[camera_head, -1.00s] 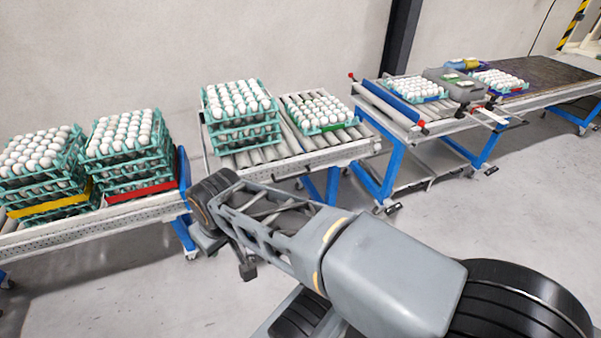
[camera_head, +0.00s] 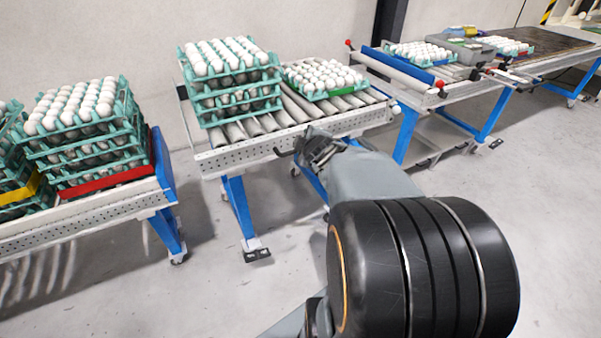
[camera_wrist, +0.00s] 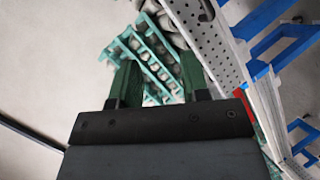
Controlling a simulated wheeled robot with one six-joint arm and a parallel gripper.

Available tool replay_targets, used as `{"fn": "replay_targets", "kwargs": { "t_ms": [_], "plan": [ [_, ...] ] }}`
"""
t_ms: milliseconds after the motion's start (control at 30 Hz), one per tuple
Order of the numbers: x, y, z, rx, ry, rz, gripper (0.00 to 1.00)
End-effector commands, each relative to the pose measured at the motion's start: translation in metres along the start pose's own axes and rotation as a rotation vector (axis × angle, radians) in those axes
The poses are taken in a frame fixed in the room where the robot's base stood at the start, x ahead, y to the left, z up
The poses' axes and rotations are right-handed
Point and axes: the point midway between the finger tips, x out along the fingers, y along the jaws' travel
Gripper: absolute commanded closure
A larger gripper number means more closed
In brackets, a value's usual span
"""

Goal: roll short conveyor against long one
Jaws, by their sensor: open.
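The short roller conveyor (camera_head: 245,155) stands in the middle on blue legs, bearing a stack of teal egg trays (camera_head: 232,90) and a single tray (camera_head: 325,80). A longer line (camera_head: 440,92) stands at the right; its left end is close to the short conveyor's right end, and I cannot tell if they touch. My gripper (camera_head: 318,148) is at the short conveyor's front rail, beside a dark handle (camera_head: 284,152). In the wrist view its fingers (camera_wrist: 160,80) are apart with nothing clearly held; the perforated rail (camera_wrist: 212,40) and a dark hook (camera_wrist: 205,10) lie right of them.
Another conveyor (camera_head: 100,220) with stacked trays, a red strip (camera_head: 105,183) and a blue end plate (camera_head: 162,165) stands at the left, with a gap before the short conveyor. Grey floor (camera_head: 230,290) is open in front. A wall is behind.

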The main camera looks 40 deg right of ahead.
Motion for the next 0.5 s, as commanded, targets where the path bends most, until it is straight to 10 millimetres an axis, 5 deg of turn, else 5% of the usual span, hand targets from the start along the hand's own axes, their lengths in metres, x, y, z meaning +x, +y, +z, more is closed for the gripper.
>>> {"fn": "replay_targets", "kwargs": {
  "t_ms": [33,200,500],
  "plan": [
    [0.021,-0.022,0.024,-0.07,0.028,0.03,0.58],
    [0.045,-0.043,0.054,-0.298,0.16,0.106,0.58],
    [0.058,-0.066,0.075,-0.472,0.291,0.157,0.58]
  ]
}}
